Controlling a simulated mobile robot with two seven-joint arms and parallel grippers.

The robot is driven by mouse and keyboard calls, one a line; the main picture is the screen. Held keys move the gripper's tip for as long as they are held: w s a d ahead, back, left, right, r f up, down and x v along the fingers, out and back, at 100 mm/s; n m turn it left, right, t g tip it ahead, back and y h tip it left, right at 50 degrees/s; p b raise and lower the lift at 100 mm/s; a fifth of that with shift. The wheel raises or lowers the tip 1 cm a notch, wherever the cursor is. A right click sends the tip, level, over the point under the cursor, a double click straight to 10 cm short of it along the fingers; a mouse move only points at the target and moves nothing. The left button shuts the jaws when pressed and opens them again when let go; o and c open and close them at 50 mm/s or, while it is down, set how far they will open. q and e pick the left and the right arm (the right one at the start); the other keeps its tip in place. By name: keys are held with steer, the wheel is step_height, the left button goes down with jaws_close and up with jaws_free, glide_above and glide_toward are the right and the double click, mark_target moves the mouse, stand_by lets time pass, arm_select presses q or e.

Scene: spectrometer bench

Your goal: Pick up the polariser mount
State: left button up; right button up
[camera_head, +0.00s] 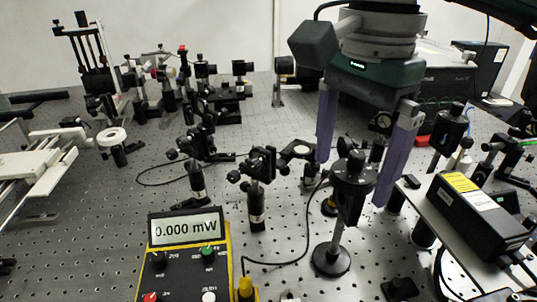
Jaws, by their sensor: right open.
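My right gripper (354,182) comes down from the upper right with its two purple-grey fingers spread wide apart. It is open, with nothing clamped between the fingers. A black post-mounted optic (351,190), which may be the polariser mount, stands upright on a round black base (330,259). In the picture it lies between and in front of the fingertips; I cannot tell whether they touch it. More dark mounts show behind it between the fingers, partly hidden. Several similar black mounts make it unclear which one is the polariser mount. My left gripper is not in view.
A perforated optical bench (100,235) carries a yellow power meter (187,262) reading 0.000 mW. A black mount (257,185) stands left of the gripper. A black box with a yellow label (478,215) sits at right.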

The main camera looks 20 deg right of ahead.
glide_above(340, 224)
steer(key=f, duration=0.4)
steer(key=shift+w+d+f+p, duration=0.2)
steer(key=shift+d+f+p, duration=0.1)
steer(key=shift+p, duration=0.1)
steer(key=shift+c, duration=0.2)
jaws_close()
steer(key=shift+r, duration=0.1)
